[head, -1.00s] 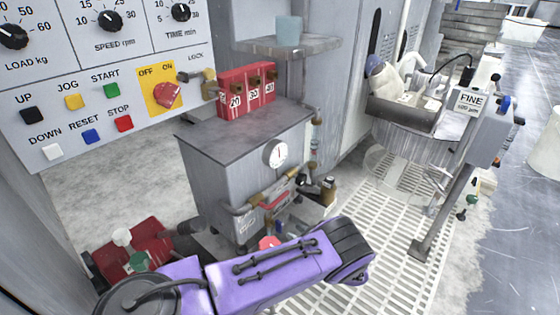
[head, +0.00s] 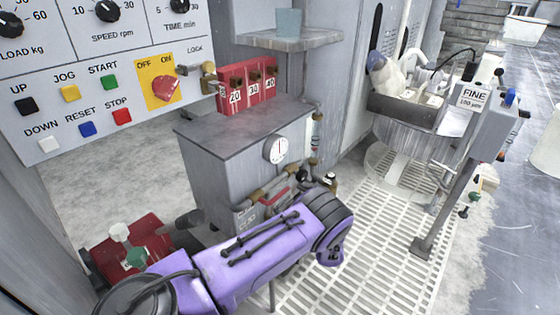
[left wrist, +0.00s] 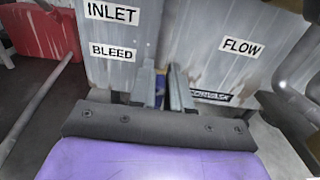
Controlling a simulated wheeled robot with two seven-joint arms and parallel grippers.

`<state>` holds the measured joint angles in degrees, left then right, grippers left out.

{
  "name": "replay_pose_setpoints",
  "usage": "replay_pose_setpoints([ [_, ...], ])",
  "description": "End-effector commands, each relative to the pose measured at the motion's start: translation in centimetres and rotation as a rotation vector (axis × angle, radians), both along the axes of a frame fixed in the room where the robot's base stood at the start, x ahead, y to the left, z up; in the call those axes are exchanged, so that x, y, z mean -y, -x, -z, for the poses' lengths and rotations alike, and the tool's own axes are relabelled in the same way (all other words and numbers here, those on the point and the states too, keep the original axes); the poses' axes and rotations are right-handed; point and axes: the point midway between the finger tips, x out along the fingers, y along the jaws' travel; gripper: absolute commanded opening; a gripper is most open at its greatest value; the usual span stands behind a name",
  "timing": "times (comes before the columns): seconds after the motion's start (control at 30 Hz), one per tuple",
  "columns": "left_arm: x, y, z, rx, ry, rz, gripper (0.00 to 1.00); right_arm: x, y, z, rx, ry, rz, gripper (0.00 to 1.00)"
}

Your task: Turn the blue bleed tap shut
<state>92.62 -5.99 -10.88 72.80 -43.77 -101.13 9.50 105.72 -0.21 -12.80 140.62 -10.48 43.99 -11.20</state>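In the left wrist view, the two fingers of my left gripper (left wrist: 163,88) point at a grey box front, below and right of the BLEED label (left wrist: 113,52). A small blue part (left wrist: 159,95), which looks like the bleed tap, shows in the narrow gap between the fingers, with a bit of brass by it. I cannot tell if the fingers touch it. In the head view my purple left arm (head: 270,245) hides the tap and the fingers. My right gripper is in neither view.
The grey cabinet (head: 235,150) with a round gauge (head: 276,149) and brass pipes stands behind my arm. A red block (head: 130,250) lies at the lower left. A FLOW label (left wrist: 241,46) is right of my fingers. Open grating (head: 370,240) lies to the right.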

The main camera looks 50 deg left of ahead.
Motion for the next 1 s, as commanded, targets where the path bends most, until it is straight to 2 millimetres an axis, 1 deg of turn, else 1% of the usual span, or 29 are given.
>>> replay_pose_setpoints([
  [0.27,0.0,-0.2,0.2,-0.064,0.010,0.002,0.00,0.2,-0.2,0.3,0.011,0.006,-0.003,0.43],
  [0.8,-0.1,-1.1,0.5,-0.440,0.052,0.002,0.00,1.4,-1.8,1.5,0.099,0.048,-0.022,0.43],
  [1.0,-0.2,-1.3,0.6,-0.542,0.064,0.002,0.00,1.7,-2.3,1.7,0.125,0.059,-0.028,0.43],
])
